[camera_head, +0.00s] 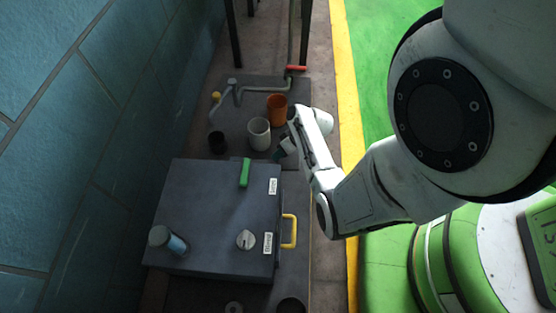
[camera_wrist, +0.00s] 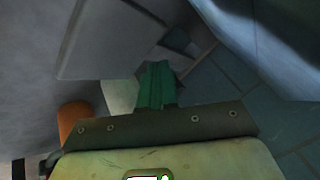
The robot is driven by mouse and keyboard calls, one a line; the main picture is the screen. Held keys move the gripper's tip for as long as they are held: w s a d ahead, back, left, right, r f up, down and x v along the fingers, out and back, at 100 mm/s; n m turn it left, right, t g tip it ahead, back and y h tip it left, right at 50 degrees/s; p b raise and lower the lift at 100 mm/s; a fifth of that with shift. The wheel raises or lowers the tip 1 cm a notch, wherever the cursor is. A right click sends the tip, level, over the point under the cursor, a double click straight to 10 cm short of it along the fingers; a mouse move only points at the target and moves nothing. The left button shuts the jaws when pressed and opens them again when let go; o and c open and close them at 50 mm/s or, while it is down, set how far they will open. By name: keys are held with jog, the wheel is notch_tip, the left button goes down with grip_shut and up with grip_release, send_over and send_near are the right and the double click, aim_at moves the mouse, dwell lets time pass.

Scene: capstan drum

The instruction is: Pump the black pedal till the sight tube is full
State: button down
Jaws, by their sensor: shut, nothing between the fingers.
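My gripper (camera_head: 284,150) is at the right of the cups, behind the grey box, its arm reaching in from the right. Its green fingers (camera_wrist: 157,88) are together in the wrist view, with nothing seen between them. I cannot make out a black pedal for certain in either view.
The dark grey box (camera_head: 205,215) carries a green lever (camera_head: 245,172), a pale knob (camera_head: 245,240) and a yellow handle (camera_head: 289,231). Behind it stand a black cup (camera_head: 217,142), a white cup (camera_head: 259,135) and an orange cup (camera_head: 277,109). A tiled wall (camera_head: 60,130) bounds the left.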

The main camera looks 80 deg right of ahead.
aim_at(281, 160)
jog(key=shift+s+f+b, duration=0.15)
jog(key=shift+f+b, duration=0.6)
jog(key=shift+f, duration=0.2)
dwell(0.9)
jog(key=shift+s+a+f+b, duration=0.1)
jog(key=shift+s+f+b, duration=0.15)
jog(key=shift+f+b, duration=0.35)
jog(key=shift+s+d+f+b, duration=0.1)
jog(key=shift+s+f+b, duration=0.25)
jog(key=shift+f, duration=0.4)
jog(key=shift+s+a+f+b, duration=0.1)
jog(key=shift+s+f+b, duration=0.05)
jog(key=shift+f+b, duration=0.5)
dwell(1.6)
jog(key=shift+w+r+p, duration=0.2)
jog(key=shift+r+p, duration=1.35)
jog(key=shift+p, duration=0.05)
jog(key=shift+w+r+p, duration=0.35)
jog(key=shift+r+p, duration=0.45)
jog(key=shift+r, duration=0.1)
jog(key=shift+w+r+p, duration=0.3)
jog(key=shift+r+p, duration=0.5)
jog(key=shift+r, duration=0.05)
jog(key=shift+f, duration=0.1)
jog(key=shift+w+f, duration=0.1)
jog(key=shift+f, duration=0.2)
